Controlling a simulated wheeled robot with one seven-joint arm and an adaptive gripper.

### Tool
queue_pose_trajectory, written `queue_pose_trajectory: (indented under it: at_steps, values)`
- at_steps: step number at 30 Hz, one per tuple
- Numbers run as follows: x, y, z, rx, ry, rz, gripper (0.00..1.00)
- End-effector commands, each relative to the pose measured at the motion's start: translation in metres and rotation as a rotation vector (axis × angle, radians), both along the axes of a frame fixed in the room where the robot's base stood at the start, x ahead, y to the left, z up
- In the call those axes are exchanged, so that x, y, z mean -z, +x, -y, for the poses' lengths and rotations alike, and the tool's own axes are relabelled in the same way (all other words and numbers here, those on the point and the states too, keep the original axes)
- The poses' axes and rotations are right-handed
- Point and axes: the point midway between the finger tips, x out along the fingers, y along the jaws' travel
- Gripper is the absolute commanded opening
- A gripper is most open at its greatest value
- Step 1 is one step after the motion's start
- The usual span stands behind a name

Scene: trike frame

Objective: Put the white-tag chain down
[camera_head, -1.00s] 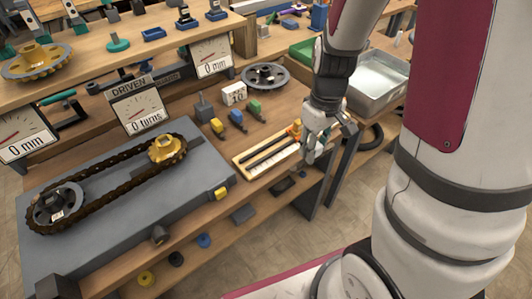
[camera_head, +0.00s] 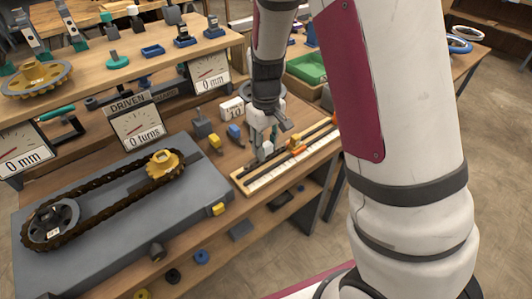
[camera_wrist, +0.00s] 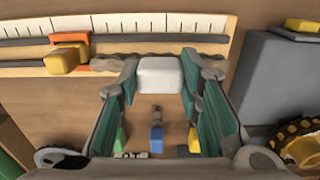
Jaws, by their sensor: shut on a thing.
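The white tag (camera_wrist: 160,75) is a pale block between my fingertips in the wrist view. A brown chain (camera_wrist: 112,62) stretches out to both sides behind it, along the ruler's edge. My gripper (camera_wrist: 160,88) is shut on the white-tag chain. In the head view my gripper (camera_head: 263,150) points down over the bench, beside the back left part of the ruler board (camera_head: 252,187). The chain is hard to make out there. I cannot tell whether it touches the bench.
An orange slider (camera_head: 296,145) sits on the ruler. Yellow (camera_wrist: 193,140), blue (camera_wrist: 157,138) and green (camera_wrist: 120,140) tagged pieces lie close by on the bench. The grey chain-drive plate (camera_head: 120,232) is to the left. A green tray (camera_head: 308,68) stands behind.

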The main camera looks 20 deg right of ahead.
Motion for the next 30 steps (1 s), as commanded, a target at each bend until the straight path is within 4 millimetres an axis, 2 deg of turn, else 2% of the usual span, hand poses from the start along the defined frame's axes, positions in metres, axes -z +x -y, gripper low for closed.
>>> queue_pose_trajectory:
  at_steps: [9, 21, 22, 24, 30]
  values:
    - [0.033, 0.0, 0.001, 0.0, -0.002, -0.002, 0.01]
    - [0.039, 0.001, 0.001, 0.001, -0.001, 0.0, 0.01]
    - [0.039, 0.0, 0.001, 0.0, -0.002, 0.001, 0.37]
    - [0.038, 0.0, 0.001, 0.0, -0.002, 0.001, 0.53]
    - [0.038, 0.0, 0.001, 0.0, -0.002, 0.001, 0.53]
